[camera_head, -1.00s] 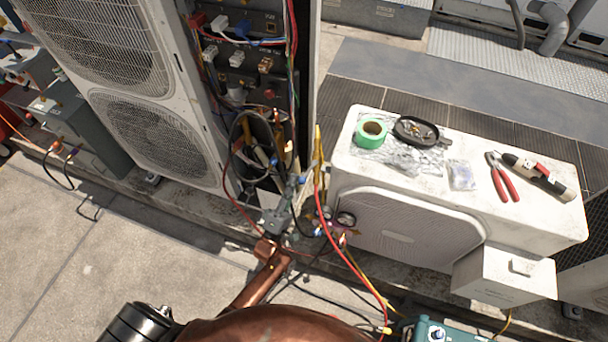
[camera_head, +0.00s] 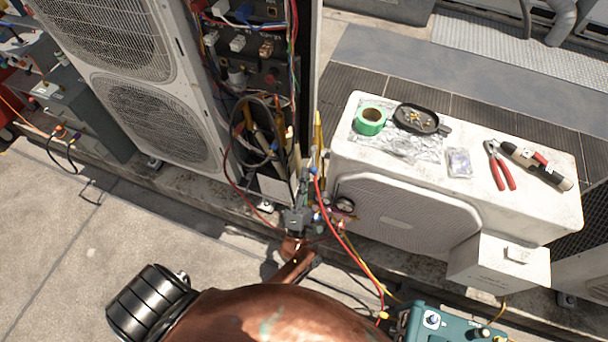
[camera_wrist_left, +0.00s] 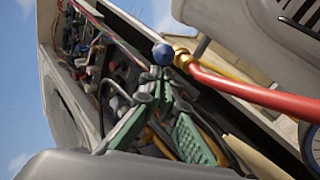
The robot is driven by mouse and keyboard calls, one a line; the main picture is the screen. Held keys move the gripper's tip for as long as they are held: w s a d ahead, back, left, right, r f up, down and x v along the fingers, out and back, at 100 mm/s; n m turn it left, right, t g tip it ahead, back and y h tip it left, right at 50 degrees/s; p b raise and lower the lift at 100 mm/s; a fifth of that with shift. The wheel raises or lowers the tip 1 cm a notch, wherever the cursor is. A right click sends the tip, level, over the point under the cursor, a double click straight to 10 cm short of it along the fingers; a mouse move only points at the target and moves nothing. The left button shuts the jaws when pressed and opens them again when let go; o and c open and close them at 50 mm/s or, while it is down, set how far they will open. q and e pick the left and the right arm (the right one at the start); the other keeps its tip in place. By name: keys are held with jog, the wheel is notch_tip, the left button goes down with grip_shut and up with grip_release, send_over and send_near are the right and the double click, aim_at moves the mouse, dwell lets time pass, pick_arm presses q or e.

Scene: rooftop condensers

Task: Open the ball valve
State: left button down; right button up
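My left gripper (camera_head: 304,188) is beside the hoses and gauges between the tall unit and the low white unit. Its two green-padded fingers (camera_wrist_left: 160,115) stand apart in the left wrist view, with no object visibly clamped between them. A blue round knob (camera_wrist_left: 163,54) with a brass fitting (camera_wrist_left: 182,58) and red hose (camera_wrist_left: 255,93) is just beyond the fingertips; contact cannot be told. The red hose (camera_head: 352,259) and a small gauge (camera_head: 344,204) are right of the gripper in the head view. I cannot make out the ball valve's handle clearly. My right gripper is not in view.
The tall condenser (camera_head: 150,120) has an open wiring bay (camera_head: 262,75) on its right. The low white unit (camera_head: 462,190) carries green tape (camera_head: 370,119), a black tray (camera_head: 421,118) and red pliers (camera_head: 499,165). Hoses loop close around the gripper. A teal device (camera_head: 452,323) is at the front.

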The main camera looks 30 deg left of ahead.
pick_arm(q)
jog(key=shift+w+d+h, duration=0.2)
jog(key=shift+d+h, duration=0.2)
jog(key=shift+d, duration=0.25)
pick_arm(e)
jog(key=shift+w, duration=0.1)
pick_arm(q)
jog(key=shift+a, duration=0.1)
jog(key=s+a+f, duration=0.2)
jog(key=a, duration=0.2)
jog(key=s+d+f, duration=0.4)
jog(key=s+d, duration=0.1)
jog(key=shift+d+f+y+b, duration=0.2)
jog(key=shift+f+y+b, duration=0.05)
jog(key=shift+y+b, duration=0.15)
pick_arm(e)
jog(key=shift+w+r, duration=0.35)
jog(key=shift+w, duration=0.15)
